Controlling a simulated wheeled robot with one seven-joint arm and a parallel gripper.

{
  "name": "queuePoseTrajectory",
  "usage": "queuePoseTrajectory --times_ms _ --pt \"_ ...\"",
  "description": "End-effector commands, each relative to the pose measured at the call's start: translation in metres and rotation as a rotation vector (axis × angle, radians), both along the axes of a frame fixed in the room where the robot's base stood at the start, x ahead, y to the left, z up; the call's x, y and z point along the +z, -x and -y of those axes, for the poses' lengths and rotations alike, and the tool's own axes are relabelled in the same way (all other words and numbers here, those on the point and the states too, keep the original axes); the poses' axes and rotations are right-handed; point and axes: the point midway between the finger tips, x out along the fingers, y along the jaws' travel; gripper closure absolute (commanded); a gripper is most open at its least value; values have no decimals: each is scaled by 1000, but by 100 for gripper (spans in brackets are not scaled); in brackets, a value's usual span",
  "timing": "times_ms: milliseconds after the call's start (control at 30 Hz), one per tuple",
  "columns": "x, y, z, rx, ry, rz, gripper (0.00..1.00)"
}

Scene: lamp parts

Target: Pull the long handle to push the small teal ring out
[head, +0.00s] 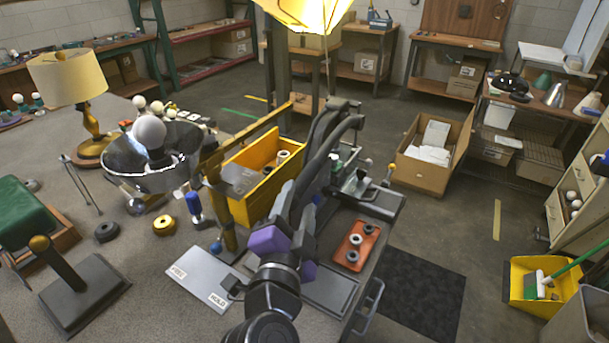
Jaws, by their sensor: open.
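A long brass-coloured lever (262,127) slants over the yellow bin from the top of an upright brass post; it looks like the long handle, though I cannot be sure. A second, dark handle (65,265) with a brass knob leans on a black base plate at the left. I cannot make out the small teal ring. My gripper (298,205), dark with purple parts, is in the middle, right of the post and in front of the bin. It is open, and I see nothing held. My dark arm parts hide some of the bench behind.
A yellow bin (238,207), a chrome bowl with a white bulb (149,132) and a yellow ring (164,225) crowd the bench. A grey plate (198,274) lies in front of the post. An orange tray (356,247) and a clamp-like device (369,205) stand right of my gripper.

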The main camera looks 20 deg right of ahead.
Motion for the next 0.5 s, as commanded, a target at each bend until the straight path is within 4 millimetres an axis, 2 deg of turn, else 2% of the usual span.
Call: queuePoseTrajectory --times_ms 500 --pt "2 -57 37 -2 1 -2 52"
